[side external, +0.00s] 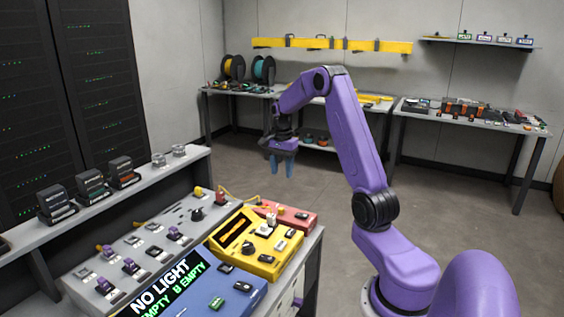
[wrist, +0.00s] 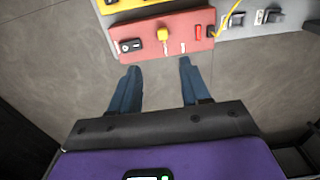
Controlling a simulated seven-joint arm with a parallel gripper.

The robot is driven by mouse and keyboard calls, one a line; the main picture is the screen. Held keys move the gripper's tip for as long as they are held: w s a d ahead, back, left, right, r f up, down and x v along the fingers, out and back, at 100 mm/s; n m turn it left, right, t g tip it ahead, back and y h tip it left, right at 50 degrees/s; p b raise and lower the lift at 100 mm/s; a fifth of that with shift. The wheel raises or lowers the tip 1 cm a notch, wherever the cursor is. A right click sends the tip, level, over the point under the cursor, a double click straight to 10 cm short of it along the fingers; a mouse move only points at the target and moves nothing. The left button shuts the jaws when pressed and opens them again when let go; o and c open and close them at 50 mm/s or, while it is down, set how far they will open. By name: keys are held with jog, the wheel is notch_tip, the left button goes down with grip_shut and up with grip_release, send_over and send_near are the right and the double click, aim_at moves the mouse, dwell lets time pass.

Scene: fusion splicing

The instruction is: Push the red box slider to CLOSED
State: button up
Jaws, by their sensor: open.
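The red box (side external: 298,222) sits at the far right end of the console, beyond the yellow box. In the wrist view the red box (wrist: 185,50) lies just ahead of my fingertips. On it are a yellow knob (wrist: 163,34) with a pale slot below, a dark switch (wrist: 130,45) at left, and a small red piece (wrist: 198,32) at right. I cannot tell which is the slider or read any label. My gripper (side external: 280,170) is open and empty, pointing down, in the air beyond the box; its blue fingers (wrist: 158,70) touch nothing.
A yellow cable (wrist: 228,18) runs near the red box. Open floor lies below my gripper.

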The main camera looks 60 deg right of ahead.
jog(key=shift+r, duration=1.35)
jog(key=s+a+r+n, duration=0.2)
jog(key=a+n, duration=0.5)
jog(key=a, duration=0.7)
jog(key=s+a+r+n, duration=0.15)
jog(key=a+n, duration=0.55)
jog(key=a, duration=0.7)
jog(key=s+a+n, duration=0.8)
jog(key=s+a, duration=0.2)
jog(key=s, duration=0.2)
jog(key=s+f+n, duration=0.2)
jog(key=s+n, duration=0.6)
jog(key=s, duration=0.4)
jog(key=shift+s+a+n, duration=0.2)
jog(key=shift+a+n, duration=0.05)
jog(key=shift+n, duration=0.05)
